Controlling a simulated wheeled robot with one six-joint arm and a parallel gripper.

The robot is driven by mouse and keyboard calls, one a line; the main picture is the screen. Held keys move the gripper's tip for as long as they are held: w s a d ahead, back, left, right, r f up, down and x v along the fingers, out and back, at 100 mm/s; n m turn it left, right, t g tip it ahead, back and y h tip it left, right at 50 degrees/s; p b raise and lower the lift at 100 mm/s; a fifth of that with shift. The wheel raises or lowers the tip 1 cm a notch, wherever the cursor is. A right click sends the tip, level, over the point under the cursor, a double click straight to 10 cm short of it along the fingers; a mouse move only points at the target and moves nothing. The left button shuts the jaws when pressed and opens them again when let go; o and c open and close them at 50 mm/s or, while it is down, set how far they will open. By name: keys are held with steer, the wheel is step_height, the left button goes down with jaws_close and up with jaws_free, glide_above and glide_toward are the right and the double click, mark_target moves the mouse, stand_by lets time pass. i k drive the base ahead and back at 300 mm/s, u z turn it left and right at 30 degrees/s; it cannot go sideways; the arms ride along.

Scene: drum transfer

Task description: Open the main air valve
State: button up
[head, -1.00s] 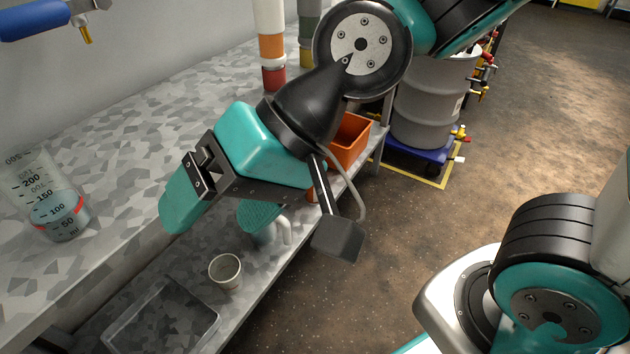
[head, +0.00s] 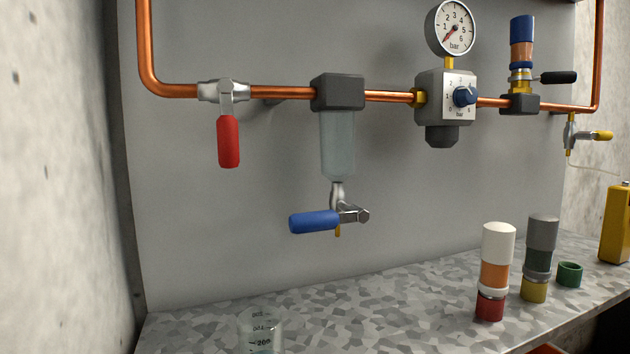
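A valve with a red lever handle (head: 228,141) sits on the copper pipe at the left of the wall panel, in the head view. Its metal body (head: 222,91) is in line with the pipe, and the lever hangs straight down, across the horizontal pipe. To its right, a grey filter unit with a clear bowl (head: 338,140) has a drain valve with a blue handle (head: 315,221) pointing left. The pressure gauge (head: 451,27) has its needle toward the lower left, near the low end. My gripper is outside the current view.
A regulator with a blue knob (head: 464,96) and a valve with a black lever (head: 558,77) are farther right on the pipe. A beaker (head: 262,333) and two banded cylinders (head: 495,272) (head: 538,258) stand on the speckled bench (head: 400,300). A concrete wall (head: 60,180) bounds the left.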

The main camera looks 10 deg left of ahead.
mark_target(227, 125)
steer(key=z, duration=1.3)
steer(key=i, duration=0.75)
steer(key=u, duration=1.9)
